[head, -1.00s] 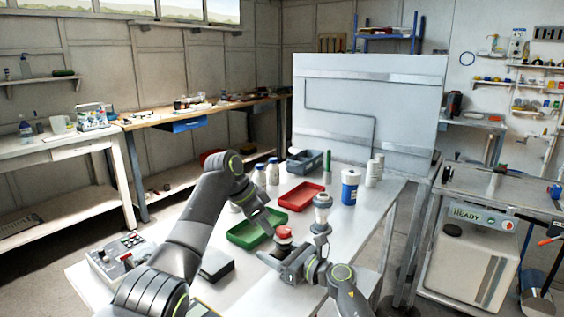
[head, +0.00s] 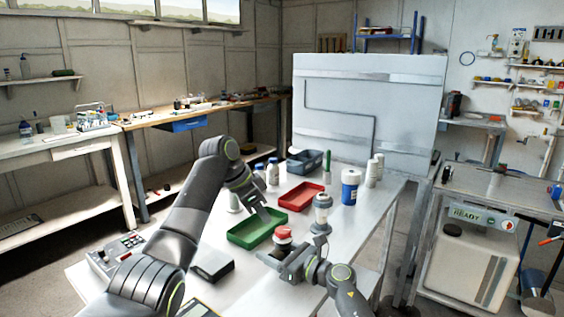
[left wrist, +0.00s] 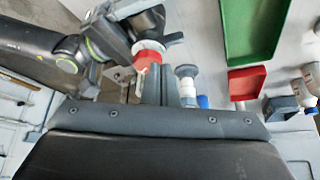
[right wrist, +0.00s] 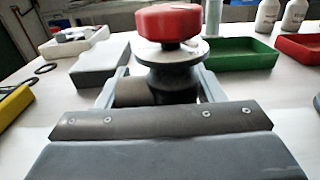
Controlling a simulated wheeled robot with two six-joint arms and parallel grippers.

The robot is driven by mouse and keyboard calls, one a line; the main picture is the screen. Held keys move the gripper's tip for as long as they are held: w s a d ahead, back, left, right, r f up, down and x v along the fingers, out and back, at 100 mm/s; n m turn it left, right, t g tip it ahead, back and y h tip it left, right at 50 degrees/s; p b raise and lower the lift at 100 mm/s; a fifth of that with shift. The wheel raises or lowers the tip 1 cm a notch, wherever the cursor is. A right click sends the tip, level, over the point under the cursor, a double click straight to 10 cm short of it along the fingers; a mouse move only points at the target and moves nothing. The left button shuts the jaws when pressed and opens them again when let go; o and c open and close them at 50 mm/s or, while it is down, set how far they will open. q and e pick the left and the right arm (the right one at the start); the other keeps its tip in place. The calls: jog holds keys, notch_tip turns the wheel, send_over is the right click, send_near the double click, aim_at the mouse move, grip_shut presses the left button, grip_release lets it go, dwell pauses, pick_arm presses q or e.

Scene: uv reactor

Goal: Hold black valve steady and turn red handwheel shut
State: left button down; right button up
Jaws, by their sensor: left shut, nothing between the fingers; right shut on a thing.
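The red handwheel (head: 283,232) sits on top of the black valve near the table's front right. In the right wrist view the handwheel (right wrist: 168,22) is upright above a grey flange, with the black valve (right wrist: 172,78) below it. My right gripper (right wrist: 160,88) is shut on the black valve, one finger on each side. My left gripper (head: 276,215) is shut and empty, just above and behind the handwheel in the head view. In the left wrist view its closed fingers (left wrist: 160,72) overlap the handwheel (left wrist: 148,57); I cannot tell whether they touch.
A green tray (head: 240,241) lies left of the valve and a red tray (head: 290,203) behind it. A glass-topped fitting (head: 322,208) stands right of the valve. A blue-and-white container (head: 350,188) stands farther back.

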aim_at(283, 233)
pick_arm(q)
jog(key=shift+r, duration=1.35)
jog(key=shift+s+d+f, duration=0.25)
jog(key=shift+s+f, duration=0.2)
jog(key=shift+f, duration=0.55)
jog(key=shift+s+d+f, duration=0.2)
jog(key=shift+s+f, duration=0.3)
jog(key=shift+f, duration=0.55)
jog(key=shift+s+d+f, duration=0.25)
jog(key=shift+s+f, duration=0.2)
jog(key=shift+f, duration=0.55)
jog(key=shift+w+d, duration=0.2)
